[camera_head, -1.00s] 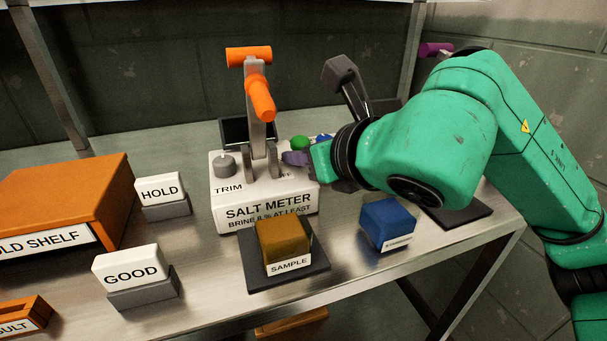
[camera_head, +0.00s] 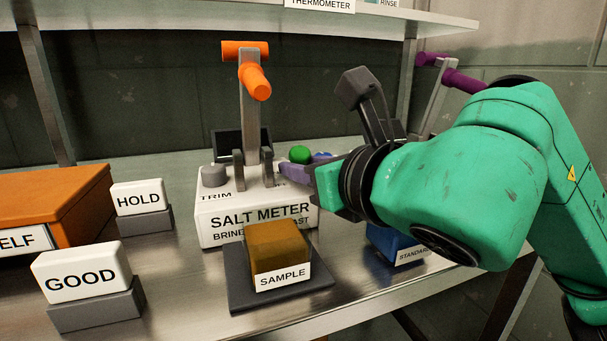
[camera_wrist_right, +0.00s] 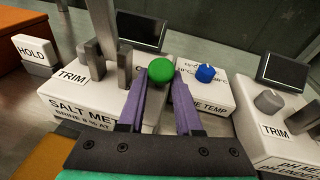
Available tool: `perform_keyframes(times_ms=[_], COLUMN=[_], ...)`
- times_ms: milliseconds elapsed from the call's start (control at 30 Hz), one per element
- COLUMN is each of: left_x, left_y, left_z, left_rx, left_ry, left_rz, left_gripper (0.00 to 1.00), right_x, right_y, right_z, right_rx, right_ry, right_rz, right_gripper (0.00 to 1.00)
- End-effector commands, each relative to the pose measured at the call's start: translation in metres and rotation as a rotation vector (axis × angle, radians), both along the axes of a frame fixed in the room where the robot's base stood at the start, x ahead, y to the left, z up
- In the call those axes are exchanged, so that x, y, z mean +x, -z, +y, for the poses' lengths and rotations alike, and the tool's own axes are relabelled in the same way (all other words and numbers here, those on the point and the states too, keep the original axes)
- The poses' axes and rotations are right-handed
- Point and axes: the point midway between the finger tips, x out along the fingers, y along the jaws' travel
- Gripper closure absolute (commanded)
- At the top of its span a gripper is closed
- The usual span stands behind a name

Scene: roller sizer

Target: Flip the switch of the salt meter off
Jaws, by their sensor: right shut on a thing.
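The salt meter (camera_head: 255,215) is a white box with a grey TRIM knob (camera_head: 214,176) and a tall grey lever with an orange handle (camera_head: 257,82). A green ball-shaped knob (camera_head: 300,154) shows at its right side; in the right wrist view the knob (camera_wrist_right: 160,68) stands between the purple fingers. My right gripper (camera_head: 292,172) comes in from the right, its fingers low around the part under the green knob. It is shut on that part, whose stem is mostly hidden. The meter's switch lettering is largely covered by the fingers. My left gripper is not in view.
A brown SAMPLE block (camera_head: 277,245) sits on a dark pad before the meter. A blue STANDARD block (camera_head: 385,243) is partly under my right arm. HOLD (camera_head: 138,197) and GOOD (camera_head: 82,272) blocks stand left. A temperature meter (camera_wrist_right: 206,100) with a blue knob adjoins on the right.

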Motion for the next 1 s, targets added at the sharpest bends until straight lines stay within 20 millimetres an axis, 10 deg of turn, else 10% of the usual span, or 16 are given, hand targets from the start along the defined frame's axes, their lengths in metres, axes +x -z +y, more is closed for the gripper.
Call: perform_keyframes(times_ms=[433, 467, 533, 1000], left_x=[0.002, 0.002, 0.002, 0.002], left_y=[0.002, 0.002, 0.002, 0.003], left_z=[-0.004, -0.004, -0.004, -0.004], left_rx=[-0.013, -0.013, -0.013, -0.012], left_ry=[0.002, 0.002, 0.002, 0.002], left_rz=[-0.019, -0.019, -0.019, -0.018], left_gripper=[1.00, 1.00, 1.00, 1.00], right_x=[0.000, 0.000, 0.000, -0.018], right_y=[-0.003, -0.003, -0.003, -0.006], right_z=[-0.001, -0.001, 0.000, -0.010], right_rx=[0.006, 0.006, 0.005, 0.004], right_ry=[0.001, 0.001, 0.001, 0.001], right_rz=[-0.013, -0.013, -0.011, -0.010], right_gripper=[1.00, 0.63, 0.40, 0.40])
